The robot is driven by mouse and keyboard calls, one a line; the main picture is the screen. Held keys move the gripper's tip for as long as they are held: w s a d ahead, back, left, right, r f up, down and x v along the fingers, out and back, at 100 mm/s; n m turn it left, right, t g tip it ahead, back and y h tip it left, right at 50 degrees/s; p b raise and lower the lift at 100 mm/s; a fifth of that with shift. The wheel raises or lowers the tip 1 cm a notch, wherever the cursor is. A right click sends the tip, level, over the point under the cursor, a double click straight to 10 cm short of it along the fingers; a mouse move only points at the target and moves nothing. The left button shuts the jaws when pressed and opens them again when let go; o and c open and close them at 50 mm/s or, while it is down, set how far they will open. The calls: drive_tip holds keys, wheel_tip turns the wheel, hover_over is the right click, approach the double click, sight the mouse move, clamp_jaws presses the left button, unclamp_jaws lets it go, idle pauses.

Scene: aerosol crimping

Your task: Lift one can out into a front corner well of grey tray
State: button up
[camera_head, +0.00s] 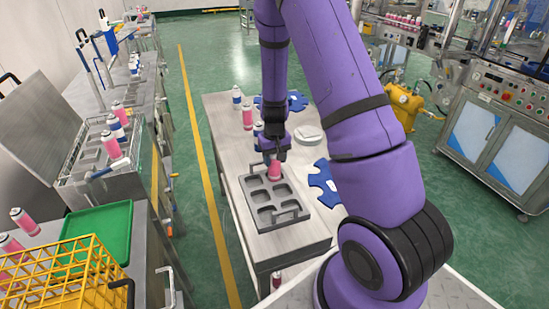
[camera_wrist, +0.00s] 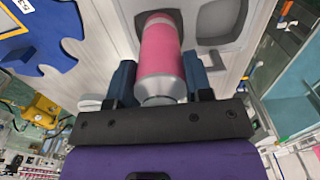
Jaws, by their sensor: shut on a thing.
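My gripper (camera_head: 273,155) is shut on a pink can (camera_head: 274,171) with a silver shoulder, over the back part of the grey tray (camera_head: 298,222) on the steel table. In the wrist view, the two dark blue fingers of my gripper (camera_wrist: 160,80) hold the pink can (camera_wrist: 163,48) on both sides. The can's far end points toward the tray. I cannot tell whether it sits in a back well or hangs just above it. The tray's other visible wells, including the front corner wells, look empty.
Pink (camera_head: 247,118) and blue-white (camera_head: 237,96) cans stand on the table behind the tray. A blue notched plate (camera_head: 325,183) lies right of the tray. A white round object (camera_head: 308,135) lies behind it. A green tray (camera_head: 100,236) and yellow crate (camera_head: 62,278) are on the left bench.

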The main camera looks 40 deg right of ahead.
drive_tip(key=shift+f, duration=0.5)
idle(0.4)
drive_tip(key=o, duration=1.2)
wheel_tip(320, 180, up, 11)
drive_tip(key=shift+f, duration=0.1)
